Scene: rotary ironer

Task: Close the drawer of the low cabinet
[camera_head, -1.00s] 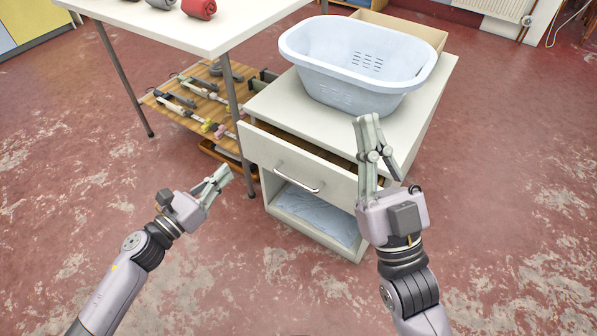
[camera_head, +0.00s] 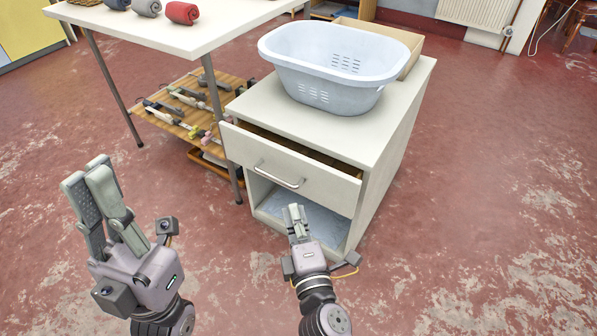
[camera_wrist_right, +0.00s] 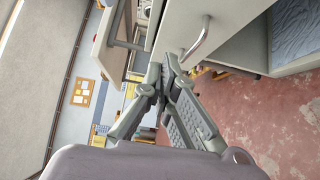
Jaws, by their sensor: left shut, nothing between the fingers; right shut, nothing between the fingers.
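The low cabinet (camera_head: 385,140) is white, with a drawer (camera_head: 315,181) at its top that is pulled partway out. A dark gap shows behind the drawer front. The drawer has a silver bar handle (camera_head: 279,176), which also shows in the right wrist view (camera_wrist_right: 197,42). My right gripper (camera_head: 294,210) is shut and empty, in front of the cabinet and below the handle in the picture. I cannot tell whether it touches the cabinet. My left gripper (camera_head: 85,180) is shut and empty, well left of the cabinet, fingers pointing up.
A pale laundry basket (camera_head: 335,62) and a cardboard box (camera_head: 408,60) stand on the cabinet. Below the drawer is an open compartment with blue cloth. A white table (camera_head: 165,30) with rolled towels (camera_head: 182,13) and a lower wooden shelf stands to the left. Red floor is clear at right.

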